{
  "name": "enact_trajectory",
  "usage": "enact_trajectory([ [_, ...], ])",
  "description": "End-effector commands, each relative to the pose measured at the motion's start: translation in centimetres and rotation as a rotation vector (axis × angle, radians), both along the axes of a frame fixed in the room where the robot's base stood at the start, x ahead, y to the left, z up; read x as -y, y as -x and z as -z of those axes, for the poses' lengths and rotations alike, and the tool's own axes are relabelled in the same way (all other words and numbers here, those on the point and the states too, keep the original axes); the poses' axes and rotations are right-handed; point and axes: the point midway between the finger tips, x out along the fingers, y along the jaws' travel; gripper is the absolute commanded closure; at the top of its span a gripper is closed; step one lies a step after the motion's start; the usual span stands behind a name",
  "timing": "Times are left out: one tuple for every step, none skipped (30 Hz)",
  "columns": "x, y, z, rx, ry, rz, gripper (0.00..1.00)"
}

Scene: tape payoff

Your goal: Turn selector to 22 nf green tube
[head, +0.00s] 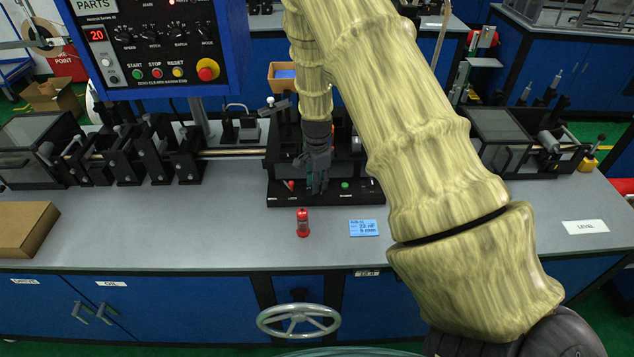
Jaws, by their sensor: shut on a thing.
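My gripper (316,188) points down at the front of a black fixture (283,200) in the middle of the bench. Its fingers are shut on a small part there, which I take to be the selector; the fingers hide most of it, so its setting cannot be read. A red mark (291,185) shows left of the fingers and a green mark (345,184) right of them on the fixture's front. A blue card (364,228) with small writing, seemingly "22 NF", lies on the bench in front of the fixture.
A small red cylinder (303,223) stands upright before the fixture. A control panel (150,45) showing 20 hangs at upper left. A cardboard box (24,228) lies at the left edge. A handwheel (298,320) is below the bench. The bench front right is mostly clear.

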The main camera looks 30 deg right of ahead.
Motion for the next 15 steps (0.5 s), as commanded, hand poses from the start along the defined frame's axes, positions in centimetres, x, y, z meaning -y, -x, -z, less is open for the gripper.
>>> enact_trajectory([
  [-0.02,-0.05,0.10,0.001,-0.001,-0.035,0.97],
  [-0.03,-0.08,0.10,0.002,-0.001,-0.059,0.97],
  [-0.03,-0.08,0.09,0.002,-0.001,-0.093,0.97],
  [-0.03,-0.08,0.09,0.002,-0.001,-0.121,0.97],
  [-0.03,-0.09,0.08,0.002,-0.001,-0.147,0.97],
  [-0.01,-0.10,0.07,0.003,-0.001,-0.185,0.97],
  [0.01,-0.09,0.07,0.003,-0.001,-0.214,0.97],
  [0.02,-0.10,0.06,0.003,-0.001,-0.242,0.97],
  [0.04,-0.08,0.07,0.003,0.000,-0.280,0.97],
  [0.03,-0.09,0.07,0.003,-0.001,-0.308,0.97],
  [0.03,-0.10,0.07,0.003,-0.001,-0.338,0.97],
  [0.02,-0.09,0.07,0.002,0.000,-0.376,0.97],
  [0.00,-0.10,0.07,0.003,0.000,-0.404,0.97],
  [0.00,-0.11,0.06,0.003,0.000,-0.433,0.97],
  [-0.01,-0.11,0.05,0.003,0.000,-0.471,0.97],
])
